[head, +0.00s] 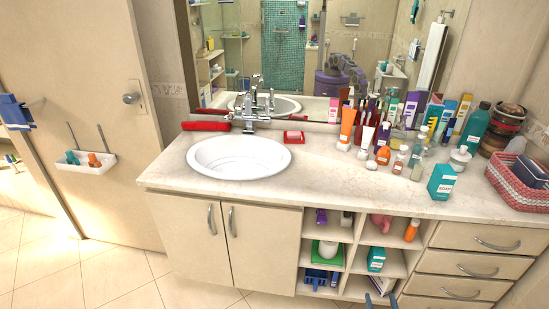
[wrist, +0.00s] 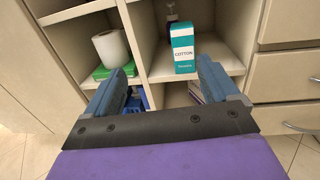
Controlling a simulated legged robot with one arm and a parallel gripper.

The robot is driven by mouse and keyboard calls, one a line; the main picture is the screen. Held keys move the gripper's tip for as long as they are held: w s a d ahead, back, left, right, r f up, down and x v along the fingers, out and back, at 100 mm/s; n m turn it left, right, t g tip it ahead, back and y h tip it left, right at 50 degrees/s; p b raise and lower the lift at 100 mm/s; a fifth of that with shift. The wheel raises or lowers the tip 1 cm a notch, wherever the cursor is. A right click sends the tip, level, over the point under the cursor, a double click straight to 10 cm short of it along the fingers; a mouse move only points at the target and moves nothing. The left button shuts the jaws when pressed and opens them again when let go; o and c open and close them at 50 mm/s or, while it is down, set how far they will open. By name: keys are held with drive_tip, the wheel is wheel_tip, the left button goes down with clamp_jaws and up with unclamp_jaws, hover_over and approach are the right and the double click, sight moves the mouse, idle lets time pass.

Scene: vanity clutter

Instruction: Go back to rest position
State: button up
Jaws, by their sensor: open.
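My gripper (wrist: 163,82) is open in the wrist view, with its two blue fingers spread apart and nothing between them. It faces the open shelves of the vanity cabinet. A teal and white cotton box (wrist: 183,50) stands on a shelf beyond the fingers, apart from them. In the head view only the blue finger ends of my gripper (head: 381,300) show at the bottom edge, in front of the lower shelves. The rest of my arm is out of that view.
The shelves (head: 338,267) also hold a white roll (wrist: 111,47) and several bottles. Drawers (head: 460,267) are on the right, closed doors (head: 262,245) on the left. The countertop (head: 325,175) holds a sink (head: 238,157), crowded bottles and a woven basket (head: 520,187). Tiled floor (head: 60,270) is clear at left.

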drive_tip(key=w+a+r+n+y, duration=0.4)
drive_tip(key=a+r+y, duration=0.2)
drive_tip(key=a+r, duration=0.3)
drive_tip(key=w+a+r+n+y, duration=0.4)
drive_tip(key=a+r+n+y, duration=0.15)
drive_tip(key=r, duration=0.55)
drive_tip(key=s+a+r+n+g+y, duration=0.45)
drive_tip(key=a+r+n+g, duration=0.2)
drive_tip(key=a+r, duration=0.3)
drive_tip(key=s+a+r+n+g+y, duration=0.45)
drive_tip(key=a+r+g, duration=0.3)
drive_tip(key=a, duration=0.35)
drive_tip(key=s+a+r+n+g+h, duration=0.3)
drive_tip(key=s+n+g+h, duration=0.15)
drive_tip(key=s, duration=0.65)
drive_tip(key=s+a+r+n+g+h, duration=0.35)
drive_tip(key=s+n, duration=0.25)
drive_tip(key=s, duration=0.4)
drive_tip(key=s+d+r+n+t+h, duration=0.2)
drive_tip(key=s+d+n+h, duration=0.4)
drive_tip(key=s+d+h, duration=0.4)
drive_tip(key=s+d, duration=0.3)
drive_tip(key=s, duration=0.1)
drive_tip(key=shift+s+d, duration=0.15)
drive_tip(key=shift+d, duration=0.25)
